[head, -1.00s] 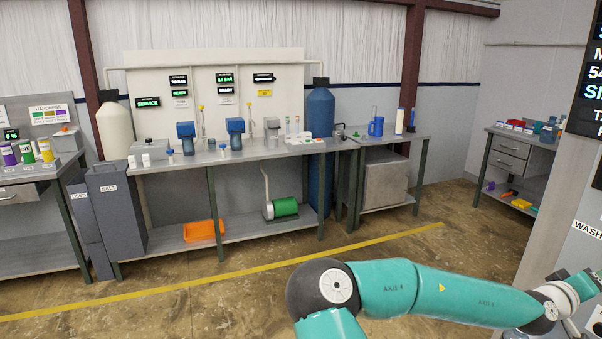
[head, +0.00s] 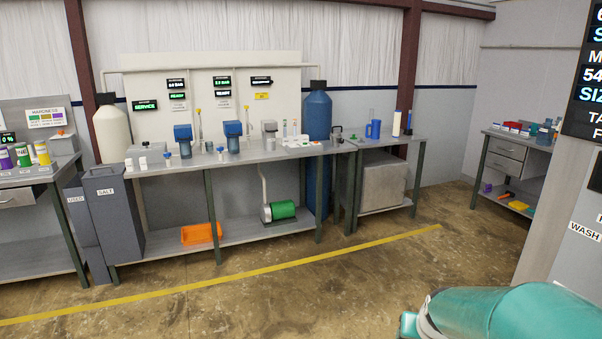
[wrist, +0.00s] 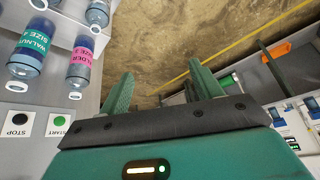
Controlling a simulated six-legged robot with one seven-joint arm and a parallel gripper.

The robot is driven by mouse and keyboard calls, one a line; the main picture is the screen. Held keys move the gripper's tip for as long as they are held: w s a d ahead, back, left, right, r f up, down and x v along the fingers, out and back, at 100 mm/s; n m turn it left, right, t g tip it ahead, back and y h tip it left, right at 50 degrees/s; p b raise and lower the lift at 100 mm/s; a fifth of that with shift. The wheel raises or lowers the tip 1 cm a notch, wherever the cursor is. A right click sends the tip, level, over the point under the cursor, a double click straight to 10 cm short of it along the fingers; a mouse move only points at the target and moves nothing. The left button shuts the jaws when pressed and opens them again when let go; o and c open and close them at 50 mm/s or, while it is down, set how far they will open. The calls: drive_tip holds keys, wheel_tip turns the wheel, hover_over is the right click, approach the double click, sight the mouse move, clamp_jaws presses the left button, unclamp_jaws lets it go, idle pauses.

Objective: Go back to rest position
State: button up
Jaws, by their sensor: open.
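My gripper (wrist: 160,88) shows in the wrist view with its two green fingers apart and nothing between them. Bare concrete floor lies beyond the fingertips. In the head view the gripper itself is out of sight. Only a teal part of my arm (head: 510,315) shows there, at the bottom right corner.
In the wrist view, labelled jugs (wrist: 30,52) stand at the upper left, with a green start button (wrist: 58,121) below them. In the head view, a long workbench (head: 150,166) with filter housings stands at the back. A grey cabinet (head: 565,220) is at right. The middle floor is clear.

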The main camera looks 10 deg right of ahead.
drive_tip(key=s+a+r+n, duration=0.1)
drive_tip(key=s+a+r, duration=0.3)
drive_tip(key=a, duration=0.3)
drive_tip(key=s+a+r+n+y, duration=0.1)
drive_tip(key=s+a+r+n, duration=0.1)
drive_tip(key=s+a+r, duration=0.2)
drive_tip(key=s+a+r+n+y, duration=0.1)
drive_tip(key=s+a+r, duration=0.3)
drive_tip(key=a, duration=0.5)
drive_tip(key=shift+a+r+n, duration=0.25)
drive_tip(key=shift+a+n, duration=0.05)
drive_tip(key=shift+n, duration=0.3)
